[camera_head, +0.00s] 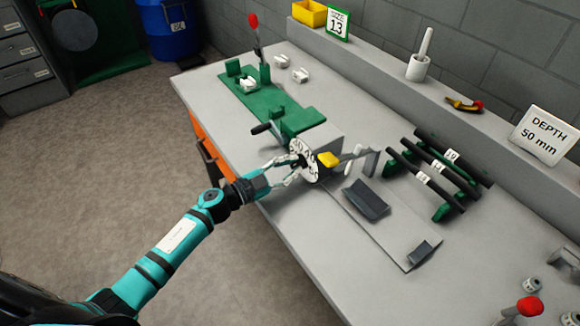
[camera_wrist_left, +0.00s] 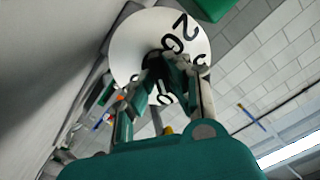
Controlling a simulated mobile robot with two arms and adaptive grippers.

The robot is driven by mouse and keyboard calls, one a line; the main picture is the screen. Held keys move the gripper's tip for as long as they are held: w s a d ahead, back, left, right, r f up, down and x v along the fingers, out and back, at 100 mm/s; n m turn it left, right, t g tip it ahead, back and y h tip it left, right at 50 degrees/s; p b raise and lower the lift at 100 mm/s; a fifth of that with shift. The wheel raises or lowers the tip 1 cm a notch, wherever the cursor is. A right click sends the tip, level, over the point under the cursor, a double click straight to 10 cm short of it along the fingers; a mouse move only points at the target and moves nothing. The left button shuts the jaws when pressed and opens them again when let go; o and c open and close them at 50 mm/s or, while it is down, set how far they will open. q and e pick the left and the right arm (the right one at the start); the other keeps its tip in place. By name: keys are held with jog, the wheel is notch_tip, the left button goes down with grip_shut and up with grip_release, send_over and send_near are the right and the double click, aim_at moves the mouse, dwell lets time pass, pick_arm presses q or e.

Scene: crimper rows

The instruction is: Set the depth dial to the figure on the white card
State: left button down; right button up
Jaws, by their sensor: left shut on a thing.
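The white card (camera_head: 545,135) reads "DEPTH 50 mm" and leans on the ledge at the right. The depth dial (camera_head: 304,160) is a white disc with black figures, mounted upright on the machine at the middle of the bench. My left gripper (camera_head: 287,172) reaches it from the left and is shut on the dial's middle. In the left wrist view the dial's face (camera_wrist_left: 135,45) fills the top, and my fingers (camera_wrist_left: 168,78) close on a dark hub. Figures such as 20 and 10 show partly. The fingers cover some of the face, and I cannot tell the setting. My right gripper is out of view.
A yellow block (camera_head: 328,159) sits just right of the dial. A green press base (camera_head: 290,118) with a black handle stands behind it. A rack of black bars (camera_head: 440,165) is to the right. A green-framed "SIZE 13" card (camera_head: 337,24) is on the ledge.

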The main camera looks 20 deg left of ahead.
pick_arm(q)
jog(key=m+b, duration=0.1)
jog(key=m, duration=0.4)
jog(key=shift+f+m+b, duration=0.15)
jog(key=shift+m+b, duration=0.15)
jog(key=shift+m, duration=0.1)
jog(key=m+b, duration=0.1)
jog(key=m, duration=0.2)
jog(key=shift+m, duration=0.3)
jog(key=shift+m+b, duration=0.8)
jog(key=shift+m, duration=0.7)
jog(key=shift+s, duration=0.1)
jog(key=c, duration=1.3)
grip_release()
jog(key=v, duration=1.2)
